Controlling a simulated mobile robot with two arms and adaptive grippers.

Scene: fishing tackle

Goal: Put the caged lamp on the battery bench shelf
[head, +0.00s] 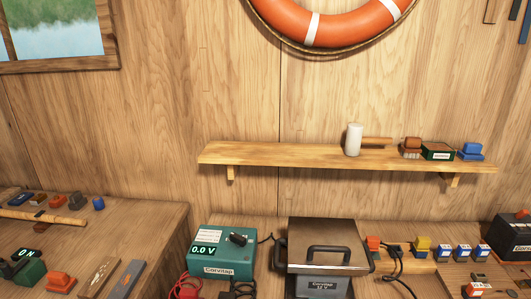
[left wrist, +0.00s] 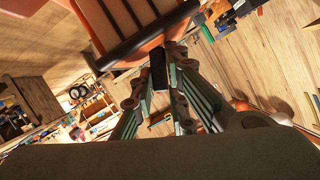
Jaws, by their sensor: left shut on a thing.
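The wooden wall shelf (head: 270,154) above the bench shows in the head view, and its left half is bare. My left gripper (left wrist: 158,80) shows in the left wrist view, shut on an orange thing with dark bars, which looks like the caged lamp (left wrist: 125,28). The lamp runs out of the top of that view, so its far end is hidden. Neither gripper nor the lamp shows in the head view.
A white cylinder (head: 354,139), a brown block, a green box (head: 438,151) and a blue piece (head: 472,151) occupy the shelf's right half. Below stand a teal meter (head: 222,252) and a metal-topped case (head: 322,242). An orange life ring (head: 335,24) hangs above.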

